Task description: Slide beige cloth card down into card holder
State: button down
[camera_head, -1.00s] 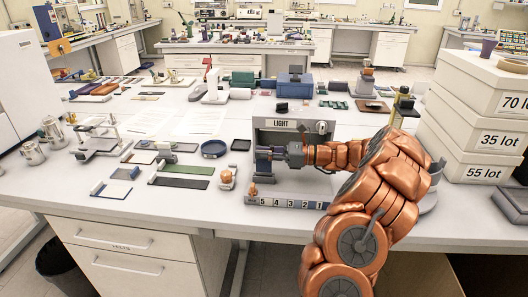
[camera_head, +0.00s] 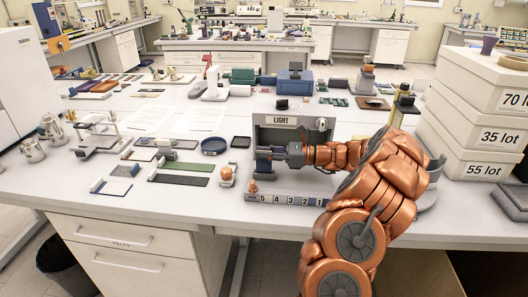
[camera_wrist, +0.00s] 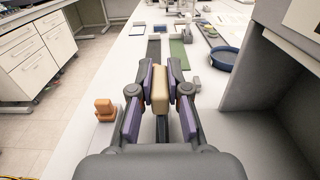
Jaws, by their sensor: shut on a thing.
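My gripper (camera_wrist: 159,92) is shut on a beige card (camera_wrist: 159,86), which stands upright between the two purple-padded fingers in the wrist view. In the head view my gripper (camera_head: 264,158) is at the front left of the grey light booth, low over the table, and the card cannot be made out there. A dark narrow strip (camera_wrist: 162,129) shows below the card in the wrist view. I cannot tell whether it is part of the card holder or whether the card touches it. The card holder is not clearly seen.
The grey light booth (camera_head: 282,121) stands close behind my gripper. A numbered strip (camera_head: 290,199) lies along the table's front edge, with a small orange piece (camera_head: 253,187) at its left end. A blue round tray (camera_head: 215,145) and flat panels (camera_head: 178,180) lie to the left. White boxes (camera_head: 480,129) are stacked at right.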

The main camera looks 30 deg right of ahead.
jog(key=shift+f, duration=1.05)
jog(key=c, duration=1.1)
grip_release()
jog(key=shift+o, duration=0.2)
notch_tip(320, 180, up, 10)
jog(key=shift+a, duration=0.1)
